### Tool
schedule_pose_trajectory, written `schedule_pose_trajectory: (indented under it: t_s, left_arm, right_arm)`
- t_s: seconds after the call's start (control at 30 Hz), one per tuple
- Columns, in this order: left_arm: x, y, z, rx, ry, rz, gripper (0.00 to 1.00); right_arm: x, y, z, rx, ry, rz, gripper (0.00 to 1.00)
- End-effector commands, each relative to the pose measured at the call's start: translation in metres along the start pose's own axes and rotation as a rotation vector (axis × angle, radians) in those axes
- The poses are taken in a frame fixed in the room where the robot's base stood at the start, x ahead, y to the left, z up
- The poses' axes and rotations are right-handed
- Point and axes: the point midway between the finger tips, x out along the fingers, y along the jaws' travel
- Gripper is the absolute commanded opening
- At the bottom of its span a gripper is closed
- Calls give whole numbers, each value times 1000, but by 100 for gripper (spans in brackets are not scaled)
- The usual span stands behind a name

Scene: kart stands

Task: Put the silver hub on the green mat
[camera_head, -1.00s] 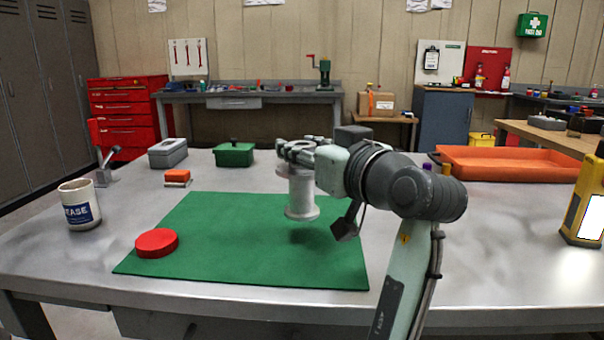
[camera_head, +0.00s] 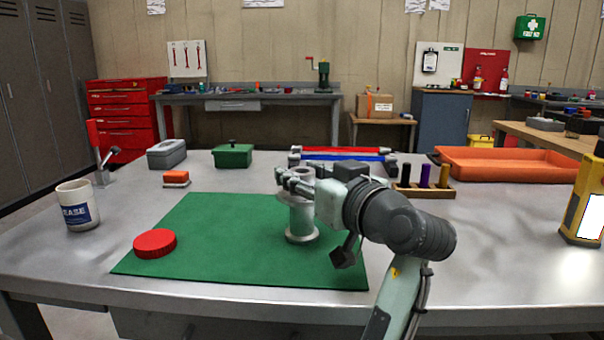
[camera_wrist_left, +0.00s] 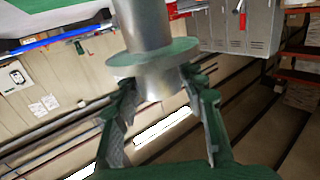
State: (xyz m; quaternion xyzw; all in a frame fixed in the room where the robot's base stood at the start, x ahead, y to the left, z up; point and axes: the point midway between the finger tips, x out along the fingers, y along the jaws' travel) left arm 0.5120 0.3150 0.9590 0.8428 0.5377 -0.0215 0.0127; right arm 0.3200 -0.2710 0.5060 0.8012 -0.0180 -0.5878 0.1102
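The silver hub (camera_head: 301,219), a spool shape with a wide flange at each end, stands upright with its lower flange at the surface of the green mat (camera_head: 215,235), right of the mat's middle. My left gripper (camera_head: 289,179) is at the hub's upper end, reaching in from the right of the picture. My right gripper is not in view.
A red round lid (camera_head: 155,243) lies on the mat's left part. A mug (camera_head: 77,206), an orange-topped block (camera_head: 176,178), a grey box (camera_head: 167,154) and a green box (camera_head: 233,156) stand left and behind. A peg rack (camera_head: 425,189) and orange tray (camera_head: 505,164) are right.

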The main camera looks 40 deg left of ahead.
Motion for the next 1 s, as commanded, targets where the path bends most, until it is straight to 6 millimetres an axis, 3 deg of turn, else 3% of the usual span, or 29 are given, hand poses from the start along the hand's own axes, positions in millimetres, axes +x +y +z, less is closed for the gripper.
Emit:
schedule_pose_trajectory:
  t_s: [0.1, 0.47, 0.57, 1.0]
  left_arm:
    - [0, 0, 0, 0, 0, 0, 56]
    - [0, 0, -5, 0, 1, 0, 56]
    - [-15, 1, -1, 0, -2, 5, 56]
    - [-103, 1, -2, 0, 0, 3, 56]
  right_arm:
    - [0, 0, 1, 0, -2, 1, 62]
    - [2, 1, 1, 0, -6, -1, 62]
    - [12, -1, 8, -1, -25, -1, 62]
    - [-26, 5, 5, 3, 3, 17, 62]
